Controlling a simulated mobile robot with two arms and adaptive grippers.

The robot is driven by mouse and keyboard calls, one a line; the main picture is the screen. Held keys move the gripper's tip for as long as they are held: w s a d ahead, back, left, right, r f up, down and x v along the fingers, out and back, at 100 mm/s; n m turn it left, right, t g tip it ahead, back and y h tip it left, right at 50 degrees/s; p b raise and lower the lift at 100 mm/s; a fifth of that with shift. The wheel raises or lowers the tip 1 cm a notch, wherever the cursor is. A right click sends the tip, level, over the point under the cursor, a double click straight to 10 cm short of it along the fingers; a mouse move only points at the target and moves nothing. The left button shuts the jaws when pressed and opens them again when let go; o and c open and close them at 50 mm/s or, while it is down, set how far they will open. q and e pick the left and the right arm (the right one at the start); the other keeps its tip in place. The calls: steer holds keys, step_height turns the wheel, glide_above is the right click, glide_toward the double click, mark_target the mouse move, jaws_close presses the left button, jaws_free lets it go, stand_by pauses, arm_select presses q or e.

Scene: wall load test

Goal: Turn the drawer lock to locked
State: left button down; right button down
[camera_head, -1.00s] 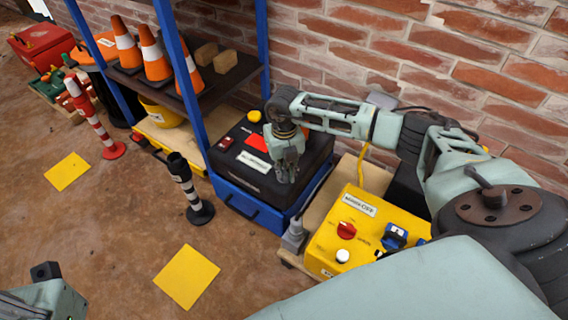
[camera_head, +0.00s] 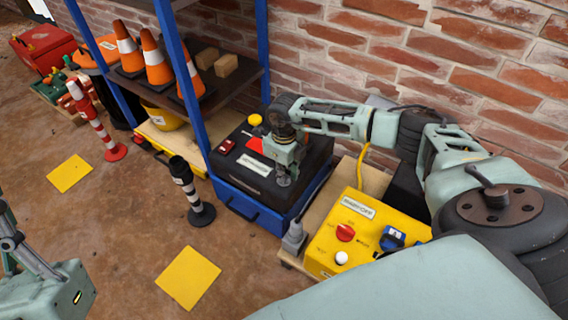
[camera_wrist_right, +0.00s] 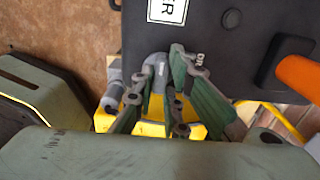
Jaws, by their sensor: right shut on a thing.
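The black box (camera_head: 240,178) sits on a blue drawer unit (camera_head: 250,208) beside the shelf. My right gripper (camera_head: 285,174) points down at the right front part of the box top. In the wrist view its fingers (camera_wrist_right: 166,100) close around a grey rounded knob (camera_wrist_right: 157,66), which appears to be the lock; small lettering beside it is only partly readable. The fingers hide most of the knob, so I cannot tell its setting. My left gripper (camera_head: 12,240) shows only partly at the left edge, and its jaw opening is unclear.
A yellow control box (camera_head: 335,255) with a red knob, white button and blue switch stands to the right. The blue-framed shelf (camera_head: 200,125) holds orange cones. A black-and-white post (camera_head: 185,185) stands in front. Brick wall (camera_head: 350,60) rises behind.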

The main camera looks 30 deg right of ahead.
stand_by(0.5)
steer(key=c, duration=1.8)
jaws_free()
steer(key=shift+o, duration=0.2)
step_height(320, 180, up, 12)
